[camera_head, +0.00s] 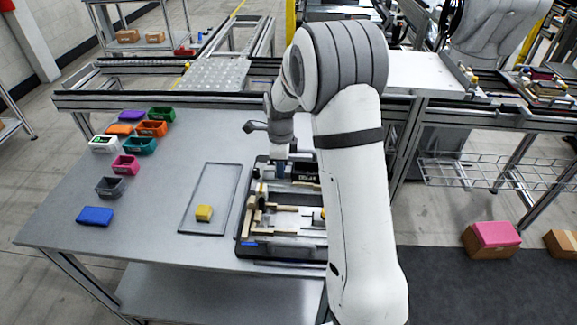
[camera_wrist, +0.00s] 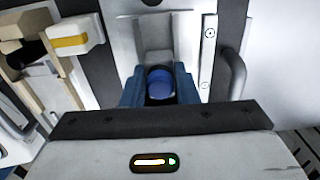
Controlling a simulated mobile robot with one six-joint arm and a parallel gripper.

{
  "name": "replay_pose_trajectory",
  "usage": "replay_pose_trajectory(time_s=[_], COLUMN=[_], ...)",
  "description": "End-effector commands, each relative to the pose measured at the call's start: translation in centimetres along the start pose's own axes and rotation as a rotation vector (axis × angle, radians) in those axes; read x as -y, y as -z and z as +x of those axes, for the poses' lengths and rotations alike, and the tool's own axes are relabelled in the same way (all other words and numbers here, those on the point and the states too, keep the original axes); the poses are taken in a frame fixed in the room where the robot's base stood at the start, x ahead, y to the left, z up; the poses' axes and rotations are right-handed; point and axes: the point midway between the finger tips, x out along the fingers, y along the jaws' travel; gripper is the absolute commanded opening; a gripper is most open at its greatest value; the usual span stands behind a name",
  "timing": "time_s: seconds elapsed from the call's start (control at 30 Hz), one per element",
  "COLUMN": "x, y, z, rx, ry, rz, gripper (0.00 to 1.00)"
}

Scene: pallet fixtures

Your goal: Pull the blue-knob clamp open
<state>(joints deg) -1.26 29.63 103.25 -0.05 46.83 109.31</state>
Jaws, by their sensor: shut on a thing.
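The blue knob (camera_wrist: 160,84) of the clamp shows in the wrist view between the two blue fingers of my gripper (camera_wrist: 160,92). The fingers are shut on it from both sides. A pale metal plate of the fixture lies just beyond the knob. In the head view my gripper (camera_head: 281,167) reaches down over the far part of the dark pallet (camera_head: 241,236). The knob itself is not clear in the head view. My arm hides the right side of the pallet. I cannot tell from these frames how far the clamp is open.
A dark curved handle (camera_wrist: 235,72) stands right of the knob. Wooden pieces with a yellow-striped block (camera_wrist: 75,38) lie at left. On the table, a shallow tray (camera_head: 190,190) holds a yellow block (camera_head: 204,213). Several coloured bins and a blue lid (camera_head: 95,216) stand farther left.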

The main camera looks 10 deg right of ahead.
Motion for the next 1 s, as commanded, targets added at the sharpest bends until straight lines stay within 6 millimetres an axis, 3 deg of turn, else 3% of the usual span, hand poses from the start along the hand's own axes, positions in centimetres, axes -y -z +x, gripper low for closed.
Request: replay_pose_trajectory(time_s=[0.37, 1.0], x=[-0.4, -0.6], y=[-0.3, -2.5], z=[0.2, 0.4], rx=[-0.003, -0.004], ry=[-0.013, -0.017], rz=[-0.001, -0.002], gripper=[0.07, 0.07])
